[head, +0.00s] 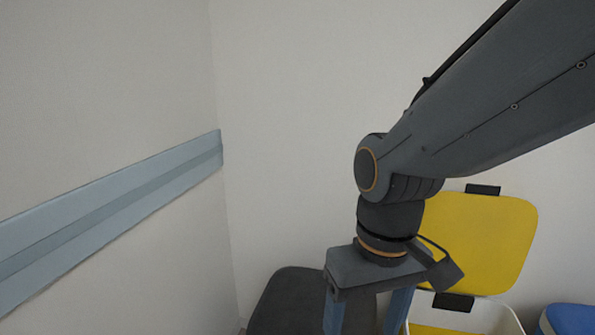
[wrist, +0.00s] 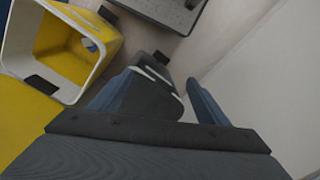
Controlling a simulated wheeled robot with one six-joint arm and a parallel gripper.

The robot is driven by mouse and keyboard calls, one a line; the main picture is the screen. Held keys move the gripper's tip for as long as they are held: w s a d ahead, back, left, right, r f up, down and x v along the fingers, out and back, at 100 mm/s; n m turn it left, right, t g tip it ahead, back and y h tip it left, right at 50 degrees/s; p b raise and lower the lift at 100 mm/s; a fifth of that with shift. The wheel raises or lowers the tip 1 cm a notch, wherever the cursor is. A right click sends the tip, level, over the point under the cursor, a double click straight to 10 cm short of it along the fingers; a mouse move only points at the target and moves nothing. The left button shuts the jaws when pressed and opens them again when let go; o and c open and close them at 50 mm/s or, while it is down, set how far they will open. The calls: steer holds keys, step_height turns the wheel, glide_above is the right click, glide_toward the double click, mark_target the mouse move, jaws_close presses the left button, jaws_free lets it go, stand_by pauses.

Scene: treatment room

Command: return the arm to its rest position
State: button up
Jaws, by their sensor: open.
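My arm comes in from the upper right of the head view and bends down at the wrist. My gripper (head: 367,318) hangs at the bottom middle of the head view, its two blue fingers apart and their tips cut off by the lower edge. In the wrist view my gripper (wrist: 161,80) is open, with both fingers in sight and nothing held between them. A dark grey object with pale edges (wrist: 152,97) shows beyond the fingers, apparently below them; I cannot tell how far.
A white bin (head: 487,318) with a raised yellow lid (head: 480,240) stands right of my gripper; its yellow-and-white opening (wrist: 103,42) shows in the wrist view. A dark grey rounded thing (head: 290,305) is behind the fingers. A blue-topped thing (head: 570,318) is bottom right. A blue rail (head: 110,215) runs along the left wall.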

steer(key=d+r+m+p, duration=0.3)
steer(key=d+r+p, duration=0.6)
steer(key=p, duration=1)
step_height(320, 180, up, 2)
steer(key=shift+s+d+r+h, duration=0.2)
steer(key=shift+d+h, duration=0.1)
steer(key=shift+d, duration=0.1)
